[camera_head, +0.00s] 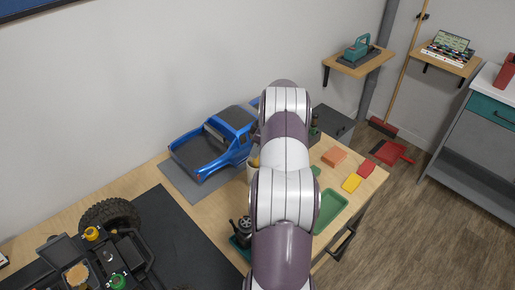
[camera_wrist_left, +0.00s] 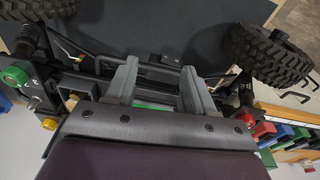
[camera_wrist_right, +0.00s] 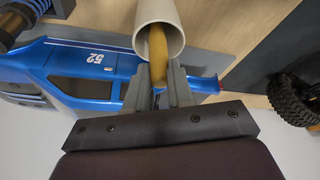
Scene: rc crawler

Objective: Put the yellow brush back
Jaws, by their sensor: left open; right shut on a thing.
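The yellow brush (camera_wrist_right: 158,50) shows in the right wrist view as a yellow-brown handle between the fingers of my right gripper (camera_wrist_right: 158,76), which is shut on it. The handle reaches into the mouth of a white cup (camera_wrist_right: 174,14); its far end is hidden inside. In the head view my right arm covers the gripper and most of the cup (camera_head: 251,172). My left gripper (camera_wrist_left: 159,68) is open over the black crawler chassis (camera_wrist_left: 95,72), with dark bars and something green visible between its fingers.
A blue truck body (camera_head: 205,150) lies on a grey mat beside the cup. The crawler (camera_head: 105,255) stands on a dark mat at the lower left.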

